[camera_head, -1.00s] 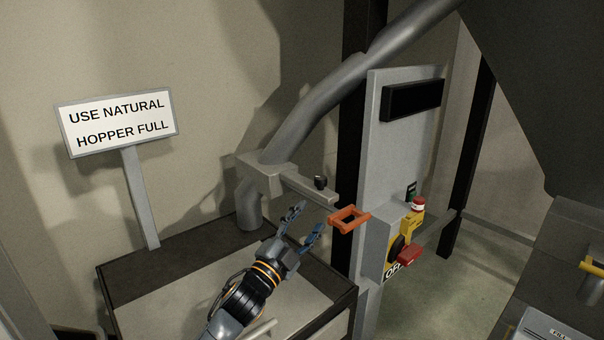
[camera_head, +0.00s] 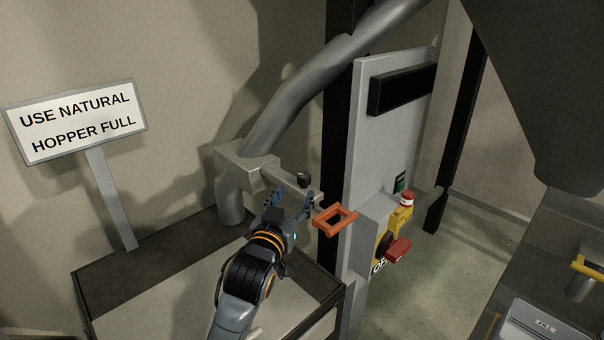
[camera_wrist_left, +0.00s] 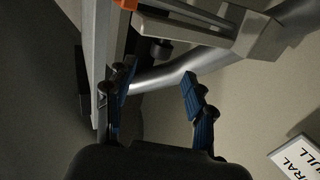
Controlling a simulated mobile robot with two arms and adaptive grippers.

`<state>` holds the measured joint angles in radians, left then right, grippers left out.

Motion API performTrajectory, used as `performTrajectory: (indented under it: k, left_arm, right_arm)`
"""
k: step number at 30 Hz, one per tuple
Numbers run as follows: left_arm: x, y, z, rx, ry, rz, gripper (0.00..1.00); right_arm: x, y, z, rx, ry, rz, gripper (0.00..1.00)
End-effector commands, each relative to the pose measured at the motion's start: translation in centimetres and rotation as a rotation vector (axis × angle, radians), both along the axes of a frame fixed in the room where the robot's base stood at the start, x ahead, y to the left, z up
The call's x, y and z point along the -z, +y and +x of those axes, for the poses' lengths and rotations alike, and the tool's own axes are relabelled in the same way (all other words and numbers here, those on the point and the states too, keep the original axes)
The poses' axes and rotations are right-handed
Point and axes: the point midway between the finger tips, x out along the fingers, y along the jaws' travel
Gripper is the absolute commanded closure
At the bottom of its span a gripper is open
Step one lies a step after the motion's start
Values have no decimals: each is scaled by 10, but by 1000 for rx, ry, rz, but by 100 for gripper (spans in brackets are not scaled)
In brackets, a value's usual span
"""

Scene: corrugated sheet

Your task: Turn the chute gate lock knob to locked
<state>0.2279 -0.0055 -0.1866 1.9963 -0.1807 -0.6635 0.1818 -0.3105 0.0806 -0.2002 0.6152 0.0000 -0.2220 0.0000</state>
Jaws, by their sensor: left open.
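The lock knob (camera_head: 303,179) is a small black knob on top of the grey bar that sticks out from the chute gate (camera_head: 240,165). In the left wrist view the dark knob (camera_wrist_left: 160,49) shows beyond the fingers, beside the gate body (camera_wrist_left: 210,30). An orange handle (camera_head: 334,218) is at the bar's outer end. My left gripper (camera_head: 290,201) is open and empty, just below and in front of the knob, apart from it in the wrist view. Its blue fingers (camera_wrist_left: 157,85) point toward the knob. My right gripper is in neither view.
A sloping grey pipe (camera_head: 300,95) runs down to the gate. A control panel (camera_head: 390,140) with a red-topped button (camera_head: 407,199) and red switch handle (camera_head: 397,250) stands right of the handle. A sign (camera_head: 75,120) stands left. A dark-rimmed bin (camera_head: 120,258) lies below.

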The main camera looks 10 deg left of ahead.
Motion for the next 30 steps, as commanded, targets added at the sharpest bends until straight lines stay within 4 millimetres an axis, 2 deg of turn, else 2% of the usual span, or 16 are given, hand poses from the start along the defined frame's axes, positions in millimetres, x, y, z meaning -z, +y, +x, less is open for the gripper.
performTrajectory:
  k: [6, 13, 18, 27, 28, 30]
  left_arm:
    - [-3, -3, 43, -1, 0, 1, 46]
    - [-2, -5, 74, 0, -1, 2, 46]
    - [-1, -6, 84, 0, 0, 1, 46]
    - [0, -6, 86, 0, -1, 1, 46]
    - [0, -6, 86, 0, -1, 2, 48]
    - [0, -6, 86, 0, -1, 2, 62]
  right_arm:
    - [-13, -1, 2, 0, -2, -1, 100]
    - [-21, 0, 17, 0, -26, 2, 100]
    - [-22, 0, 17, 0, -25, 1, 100]
    - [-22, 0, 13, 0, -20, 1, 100]
    - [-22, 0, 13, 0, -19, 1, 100]
    - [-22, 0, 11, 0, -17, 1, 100]
